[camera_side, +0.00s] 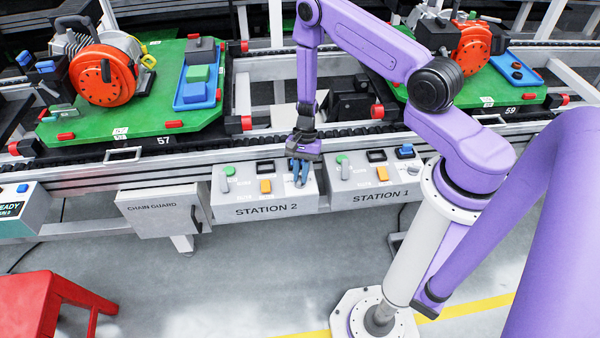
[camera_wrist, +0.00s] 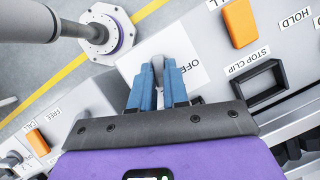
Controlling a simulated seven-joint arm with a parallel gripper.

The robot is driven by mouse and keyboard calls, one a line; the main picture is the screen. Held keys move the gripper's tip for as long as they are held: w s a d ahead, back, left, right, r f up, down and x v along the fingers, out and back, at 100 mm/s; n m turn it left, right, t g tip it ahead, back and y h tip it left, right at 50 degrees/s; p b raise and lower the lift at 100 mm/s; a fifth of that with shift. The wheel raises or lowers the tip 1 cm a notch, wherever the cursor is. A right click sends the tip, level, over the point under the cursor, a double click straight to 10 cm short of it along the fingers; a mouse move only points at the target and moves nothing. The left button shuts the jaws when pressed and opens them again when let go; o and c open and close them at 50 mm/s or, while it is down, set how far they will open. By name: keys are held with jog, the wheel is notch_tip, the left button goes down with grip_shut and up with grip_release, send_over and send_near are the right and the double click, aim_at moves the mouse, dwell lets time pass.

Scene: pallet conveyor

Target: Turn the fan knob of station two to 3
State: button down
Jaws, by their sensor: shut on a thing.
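The station two panel (camera_side: 270,202) is a light grey box marked STATION 2. My gripper (camera_side: 299,180) reaches down from above onto the right part of this panel. Most of the knob is hidden by the fingers. A white label plate (camera_wrist: 190,62) beside it shows letters reading like "OFF", partly covered. The other dial marks and the knob's pointed setting cannot be read.
On station two's panel are an orange button (camera_side: 265,186), a black stop clip switch (camera_wrist: 260,87) and a green-topped lever (camera_side: 227,171). The station one panel (camera_side: 375,185) adjoins on the right. Pallets 57 (camera_side: 150,128) and 59 stand on the conveyor behind.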

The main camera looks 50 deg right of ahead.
jog(key=m, duration=0.1)
jog(key=m+t, duration=0.1)
jog(key=m, duration=0.3)
jog(key=shift+s+t+y, duration=0.25)
jog(key=shift+t+y, duration=0.05)
jog(key=shift+t, duration=0.1)
jog(key=shift+s+m+t, duration=0.1)
jog(key=shift+m+t, duration=0.8)
jog(key=shift+m, duration=1.2)
jog(key=shift+a, duration=0.1)
jog(key=c, duration=1.1)
grip_release()
jog(key=v, duration=1.7)
jog(key=shift+a+r, duration=0.2)
jog(key=shift+r, duration=0.15)
